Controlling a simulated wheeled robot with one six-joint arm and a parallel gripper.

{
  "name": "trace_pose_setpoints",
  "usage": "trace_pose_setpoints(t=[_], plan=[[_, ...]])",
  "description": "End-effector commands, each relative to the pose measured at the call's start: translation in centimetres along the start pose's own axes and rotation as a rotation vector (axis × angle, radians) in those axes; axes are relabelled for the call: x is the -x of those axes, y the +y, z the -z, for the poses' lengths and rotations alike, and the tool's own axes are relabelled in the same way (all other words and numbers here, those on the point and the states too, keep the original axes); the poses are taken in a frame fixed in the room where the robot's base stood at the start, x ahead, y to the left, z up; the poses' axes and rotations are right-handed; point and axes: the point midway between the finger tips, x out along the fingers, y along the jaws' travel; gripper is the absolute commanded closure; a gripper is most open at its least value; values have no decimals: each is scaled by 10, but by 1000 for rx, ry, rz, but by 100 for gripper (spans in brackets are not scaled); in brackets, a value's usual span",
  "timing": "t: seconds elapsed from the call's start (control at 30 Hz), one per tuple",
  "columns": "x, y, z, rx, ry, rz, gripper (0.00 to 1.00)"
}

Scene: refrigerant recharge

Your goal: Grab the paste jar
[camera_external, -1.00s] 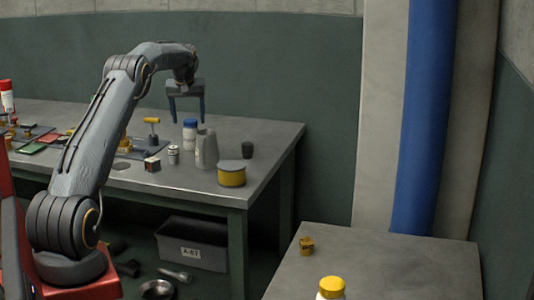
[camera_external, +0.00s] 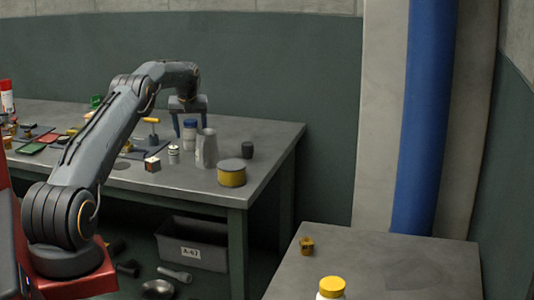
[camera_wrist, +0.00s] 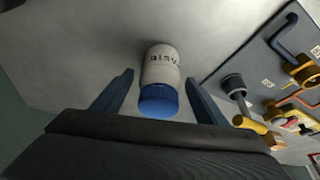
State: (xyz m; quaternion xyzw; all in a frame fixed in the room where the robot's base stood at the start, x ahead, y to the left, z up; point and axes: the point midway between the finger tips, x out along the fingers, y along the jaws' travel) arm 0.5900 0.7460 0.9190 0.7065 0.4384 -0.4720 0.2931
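The paste jar (camera_wrist: 160,72) is a white jar with a blue lid and partly readable dark lettering. In the wrist view it lies between the two blue fingers of my gripper (camera_wrist: 160,88), with a gap on each side. In the external view the jar (camera_external: 190,130) stands upright on the bench near its back edge. There my gripper (camera_external: 191,122) points down around it, with one finger on the left and one on the right. The gripper is open and the jar is not clamped.
On the grey bench (camera_external: 262,140), a grey tapered container (camera_external: 206,148) stands right of the jar, close by. A yellow-handled tool (camera_external: 152,130) is to the left.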

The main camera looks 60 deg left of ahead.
Motion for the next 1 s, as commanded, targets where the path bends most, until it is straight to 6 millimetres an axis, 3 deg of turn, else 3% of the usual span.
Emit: trace_pose_setpoints(t=[0.03,0.3,0.67,0.83,1.0], plan=[[0,0,0,0,0,0,43],[1,0,1,0,1,0,84],[7,0,4,0,3,0,84],[26,0,12,1,5,-1,84],[57,1,26,1,7,-1,84]])
